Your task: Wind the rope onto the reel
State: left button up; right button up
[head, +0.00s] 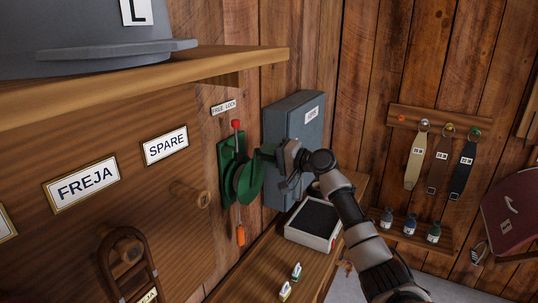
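A green reel (247,181) is mounted on a green plate on the wooden wall. A lever with a red knob (236,124) stands up at its top, under a small label (223,108) reading "FREE LOCK". An orange piece (240,235) hangs below the reel; little or no rope can be made out. My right gripper (276,155) is at the reel's right side, by a small green part that may be its crank. Whether its fingers are closed on that part cannot be told. My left gripper is not in view.
A grey-blue box (291,125) is on the wall just behind my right gripper. Below, a wooden bench holds a white tray (309,240) with a dark inside and small bottles (296,271). A shelf (150,78) juts out at upper left. Straps (440,160) hang at right.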

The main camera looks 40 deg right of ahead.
jog(key=o, duration=0.4)
jog(key=shift+s+d+f, duration=0.15)
jog(key=shift+s, duration=0.15)
jog(key=shift+r+b+v, duration=0.2)
jog(key=shift+b+v, duration=2.1)
jog(key=shift+v, duration=2.8)
